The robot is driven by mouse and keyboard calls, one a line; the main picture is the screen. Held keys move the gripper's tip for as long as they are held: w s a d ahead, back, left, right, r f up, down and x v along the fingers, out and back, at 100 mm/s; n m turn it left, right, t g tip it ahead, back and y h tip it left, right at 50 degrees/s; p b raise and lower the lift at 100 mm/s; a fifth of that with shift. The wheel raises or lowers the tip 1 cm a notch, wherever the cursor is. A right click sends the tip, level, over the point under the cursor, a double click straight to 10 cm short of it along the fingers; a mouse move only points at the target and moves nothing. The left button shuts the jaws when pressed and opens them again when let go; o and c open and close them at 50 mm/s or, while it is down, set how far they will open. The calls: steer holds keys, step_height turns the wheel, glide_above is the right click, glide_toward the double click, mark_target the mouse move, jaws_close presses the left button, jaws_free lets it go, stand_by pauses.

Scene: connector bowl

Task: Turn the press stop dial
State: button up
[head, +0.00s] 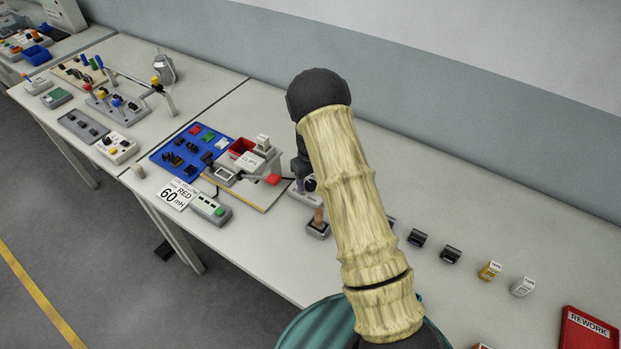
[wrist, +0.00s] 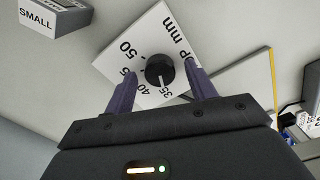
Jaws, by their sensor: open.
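The press stop dial (wrist: 159,69) is a round black knob on a white scale plate (wrist: 127,47) with printed numbers and "mm". Its white pointer line points toward the gripper side of the picture, between 35 and 40. My gripper (wrist: 161,72) is open, with one purple finger at each side of the knob. I cannot tell whether either finger touches it. In the head view the knob (head: 310,184) shows partly, beside my gripper (head: 302,186) and half hidden by my arm.
A box marked SMALL (wrist: 52,20) is near the left finger in the wrist view. In the head view a blue mat (head: 172,147) with small parts, a red bin (head: 241,147) and a CLIPS box (head: 252,160) lie left of my gripper.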

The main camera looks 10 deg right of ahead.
steer(key=shift+f, duration=0.25)
steer(key=shift+c, duration=0.3)
steer(key=c, duration=0.9)
steer(key=shift+c, duration=0.2)
